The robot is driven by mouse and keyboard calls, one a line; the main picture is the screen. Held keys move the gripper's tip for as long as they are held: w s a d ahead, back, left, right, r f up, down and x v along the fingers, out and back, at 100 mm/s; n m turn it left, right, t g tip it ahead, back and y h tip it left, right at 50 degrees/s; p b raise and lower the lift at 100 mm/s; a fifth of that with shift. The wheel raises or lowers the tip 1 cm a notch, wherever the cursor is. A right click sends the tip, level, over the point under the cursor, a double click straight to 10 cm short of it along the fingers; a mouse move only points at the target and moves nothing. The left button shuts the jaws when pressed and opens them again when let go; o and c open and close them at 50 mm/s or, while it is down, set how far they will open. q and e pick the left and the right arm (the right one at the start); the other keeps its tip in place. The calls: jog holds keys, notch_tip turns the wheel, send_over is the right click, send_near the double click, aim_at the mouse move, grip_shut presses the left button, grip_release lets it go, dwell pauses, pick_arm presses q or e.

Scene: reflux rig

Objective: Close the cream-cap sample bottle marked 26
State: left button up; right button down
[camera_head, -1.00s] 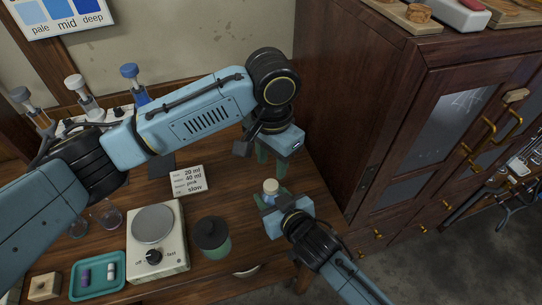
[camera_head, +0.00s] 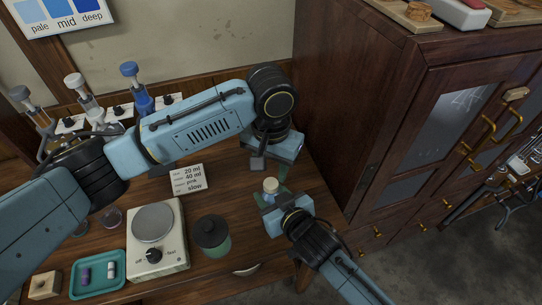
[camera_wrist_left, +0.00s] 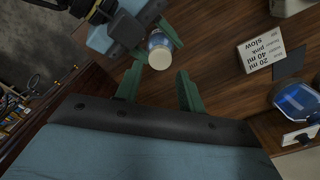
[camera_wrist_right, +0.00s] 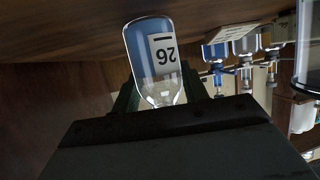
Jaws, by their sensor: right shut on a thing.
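The sample bottle (camera_wrist_right: 152,55) shows its 26 label upside down in the right wrist view, with blue contents. Its cream cap (camera_head: 271,185) sits at the bottle's top in the head view; how tightly it sits cannot be told. My right gripper (camera_head: 273,196) is shut on the bottle, with its fingers on either side of the glass. My left gripper (camera_head: 271,172) is just behind and above the bottle. In the left wrist view its green fingers (camera_wrist_left: 160,88) are apart and empty, with the cream cap (camera_wrist_left: 160,58) just beyond their tips.
A tall wooden cabinet (camera_head: 345,110) closes off the right side.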

aim_at(271, 183)
pick_arm(q)
jog(key=shift+f, duration=2.45)
jog(key=c, duration=0.8)
jog(key=o, duration=1.2)
notch_tip(271, 183, up, 12)
jog(key=shift+a+r, duration=0.1)
